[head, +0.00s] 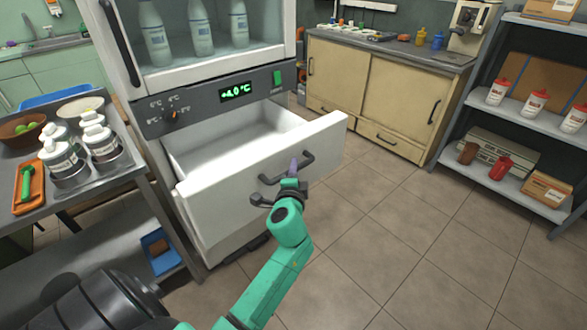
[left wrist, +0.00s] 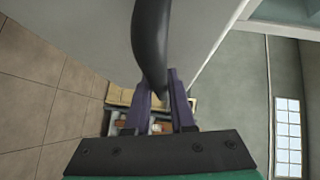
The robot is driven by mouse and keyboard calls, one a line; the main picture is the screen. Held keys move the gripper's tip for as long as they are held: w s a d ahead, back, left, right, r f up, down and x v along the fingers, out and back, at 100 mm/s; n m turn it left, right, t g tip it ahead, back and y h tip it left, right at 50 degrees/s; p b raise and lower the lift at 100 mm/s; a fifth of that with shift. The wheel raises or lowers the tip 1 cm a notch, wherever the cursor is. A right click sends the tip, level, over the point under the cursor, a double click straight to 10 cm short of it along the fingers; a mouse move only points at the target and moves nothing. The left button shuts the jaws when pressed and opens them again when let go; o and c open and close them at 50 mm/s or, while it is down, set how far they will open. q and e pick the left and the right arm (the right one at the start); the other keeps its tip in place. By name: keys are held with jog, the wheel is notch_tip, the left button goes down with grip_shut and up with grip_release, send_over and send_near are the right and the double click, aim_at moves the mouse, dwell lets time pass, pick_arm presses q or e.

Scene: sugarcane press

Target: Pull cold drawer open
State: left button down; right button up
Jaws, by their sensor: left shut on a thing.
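The cold drawer (head: 235,185) is a white drawer under the fridge's control panel (head: 215,98), which reads +4.0 °C. It stands pulled out, and its white inside looks empty. Its dark bar handle (head: 307,160) is on the front face. My left gripper (head: 292,172) is at the handle, shut on it. In the left wrist view the dark handle (left wrist: 150,45) runs down between the two purple fingers of the gripper (left wrist: 163,100). The right gripper is not in view.
Cream cabinets (head: 375,85) are behind, and a grey shelf (head: 530,120) is at right. The tiled floor (head: 400,220) before the drawer is clear.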

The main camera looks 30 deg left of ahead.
pick_arm(q)
jog(key=c, duration=0.8)
grip_release()
jog(key=shift+o, duration=0.2)
jog(key=b+v, duration=0.1)
jog(key=v, duration=1.3)
jog(key=shift+s, duration=0.25)
jog(key=shift+d, duration=0.1)
